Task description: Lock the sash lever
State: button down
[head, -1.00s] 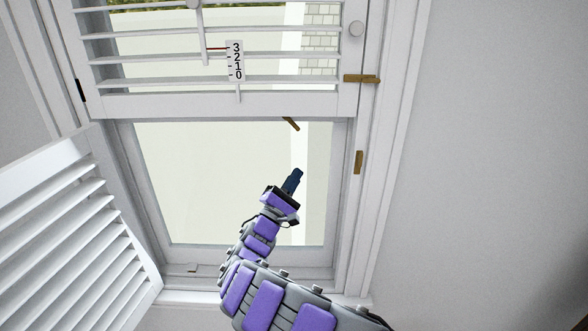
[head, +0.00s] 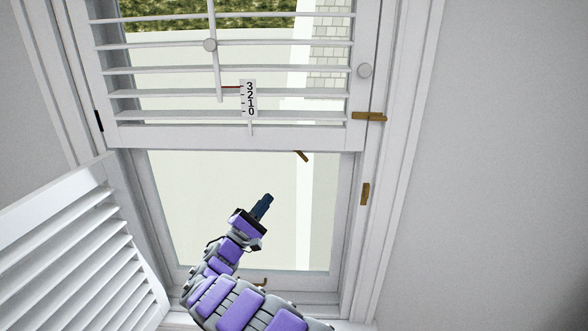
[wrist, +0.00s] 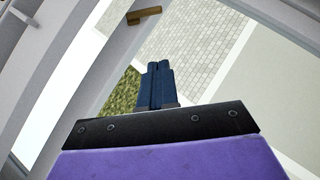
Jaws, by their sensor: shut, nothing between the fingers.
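A small brass lever (head: 301,155) sticks out slantwise below the bottom rail of the upper shutter panel, and the rail hides its base. I take it to be the sash lever. My gripper (head: 266,198) is shut and empty, below and left of this lever in the head view, apart from it, in front of the lower pane. In the wrist view my dark blue fingers (wrist: 157,68) are together. A brass piece (wrist: 144,14) on a white frame shows beyond them at the top; I cannot tell for certain whether it is the same lever.
The upper louvred panel (head: 230,135) has a number scale (head: 248,99) and round knobs. Brass pieces sit on the right frame, one higher (head: 369,116) and one lower (head: 365,193). A louvred shutter (head: 75,245) stands swung open at left. The right wall (head: 490,180) is bare.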

aim_at(300, 152)
jog(key=b+x, duration=0.2)
jog(key=x, duration=0.8)
jog(key=shift+d, duration=0.15)
jog(key=shift+d+r+b, duration=0.4)
jog(key=shift+d+r, duration=0.95)
jog(key=shift+d, duration=0.05)
